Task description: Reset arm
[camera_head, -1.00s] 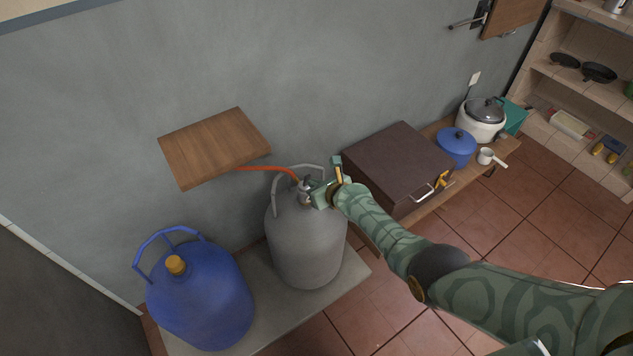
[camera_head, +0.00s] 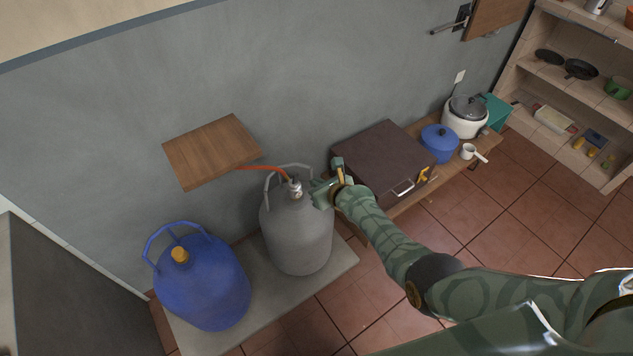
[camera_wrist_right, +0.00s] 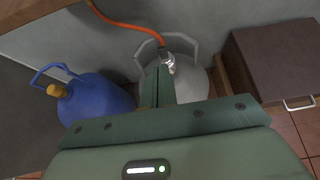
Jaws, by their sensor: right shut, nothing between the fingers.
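My right gripper (camera_head: 322,191) is shut and empty. In the head view it is just right of the valve (camera_head: 295,187) on top of the grey gas cylinder (camera_head: 297,235), with a small gap between them. In the right wrist view the closed fingers (camera_wrist_right: 157,88) overlap part of the grey cylinder (camera_wrist_right: 190,83) and point toward its valve (camera_wrist_right: 168,62). An orange hose (camera_head: 262,168) runs from the valve to the left under a wooden board. My right arm reaches in from the lower right. My left gripper is not in view.
A blue cylinder (camera_head: 205,285) stands left of the grey one on a low slab (camera_head: 265,318). A wooden board (camera_head: 212,152) juts from the wall above. A dark brown box (camera_head: 380,158), blue pot (camera_head: 439,143) and rice cooker (camera_head: 466,117) sit to the right. Open tiled floor (camera_head: 480,235) lies further right.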

